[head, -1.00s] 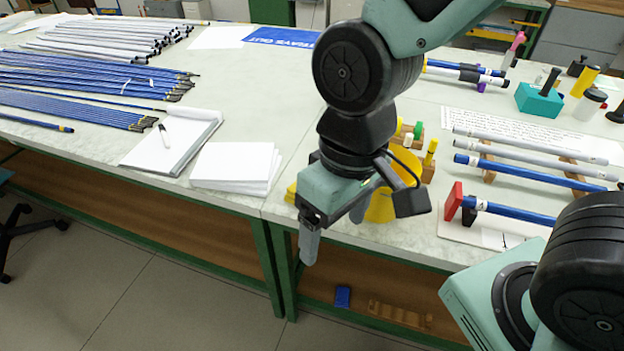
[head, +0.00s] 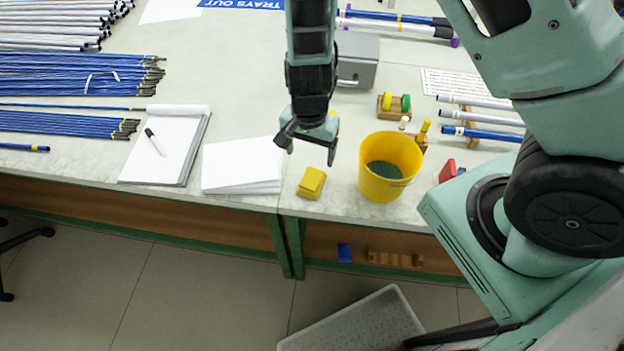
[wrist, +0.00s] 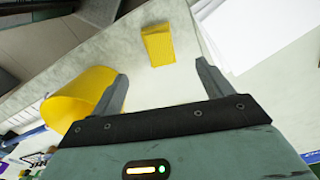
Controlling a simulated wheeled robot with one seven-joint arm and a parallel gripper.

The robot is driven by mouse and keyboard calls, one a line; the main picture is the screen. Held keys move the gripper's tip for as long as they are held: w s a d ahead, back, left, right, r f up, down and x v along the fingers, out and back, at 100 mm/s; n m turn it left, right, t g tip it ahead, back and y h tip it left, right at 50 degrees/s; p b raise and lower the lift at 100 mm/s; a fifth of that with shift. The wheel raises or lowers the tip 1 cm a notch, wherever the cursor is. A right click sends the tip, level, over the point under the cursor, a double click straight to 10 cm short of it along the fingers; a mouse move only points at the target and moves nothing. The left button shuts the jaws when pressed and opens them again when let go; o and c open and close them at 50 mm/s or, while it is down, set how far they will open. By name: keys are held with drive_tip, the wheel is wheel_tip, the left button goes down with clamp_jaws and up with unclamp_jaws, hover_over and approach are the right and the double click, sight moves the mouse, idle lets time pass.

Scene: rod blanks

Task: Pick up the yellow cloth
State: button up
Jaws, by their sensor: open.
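The yellow cloth (head: 311,183) is a small folded block lying on the table near its front edge, between the paper stack and the yellow bucket. My gripper (head: 311,145) is above the table, a little behind the cloth in the head view, and holds nothing. In the wrist view the cloth (wrist: 158,45) lies ahead of and between the two open fingers (wrist: 163,85), apart from both.
A yellow bucket (head: 408,146) stands just right of the cloth; in the wrist view it is beside the left finger. A white paper stack (head: 242,165) lies to the left. A grey box (head: 357,60) stands behind. A grey tray (head: 352,325) is below the table's front edge.

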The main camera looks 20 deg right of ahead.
hover_over(312, 178)
drive_tip(key=f, duration=0.6)
drive_tip(key=shift+s+a+f+p, duration=0.2)
drive_tip(key=shift+a+f+p, duration=0.1)
drive_tip(key=shift+a+f, duration=0.05)
drive_tip(key=f+p, duration=0.1)
drive_tip(key=f, duration=0.3)
drive_tip(key=shift+w+d+p, duration=0.15)
drive_tip(key=shift+d+p, duration=0.25)
drive_tip(key=shift+f, duration=0.6)
drive_tip(key=shift+c, duration=0.3)
drive_tip(key=c, duration=1)
